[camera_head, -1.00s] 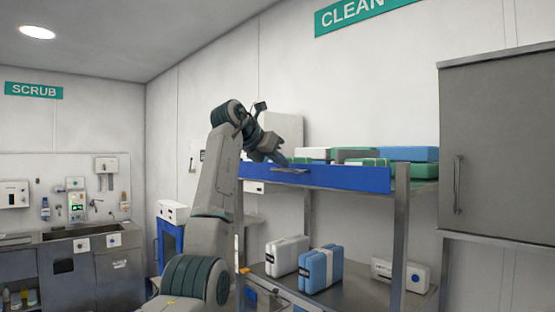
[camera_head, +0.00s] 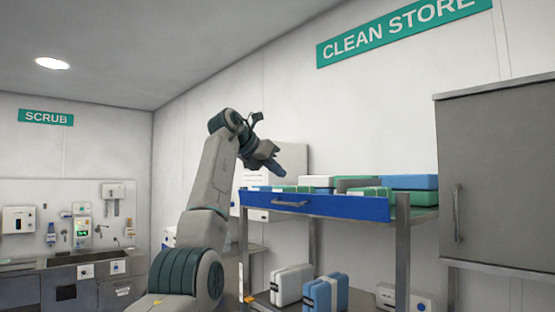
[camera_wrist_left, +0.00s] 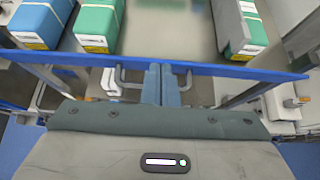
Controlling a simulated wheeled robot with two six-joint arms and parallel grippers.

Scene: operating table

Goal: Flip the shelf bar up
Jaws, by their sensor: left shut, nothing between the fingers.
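The shelf bar (camera_head: 345,207) is a long blue panel along the front edge of the upper shelf, standing upright with a grey handle (camera_head: 290,203) on its face. In the left wrist view the bar (camera_wrist_left: 232,71) is a thin blue strip seen nearly edge-on, with the handle (camera_wrist_left: 113,78) jutting toward me. My left gripper (camera_head: 276,167) is shut and empty, just above the bar near the handle. In the left wrist view its blue fingers (camera_wrist_left: 161,75) are together and overlap the bar and handle; I cannot tell whether they touch. My right gripper is out of view.
Green, white and blue packs (camera_head: 408,182) lie on the upper shelf behind the bar. White and blue cases (camera_head: 292,285) stand on the lower shelf. A grey cabinet (camera_head: 500,180) hangs at the right. The space in front of the shelf's right half looks clear.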

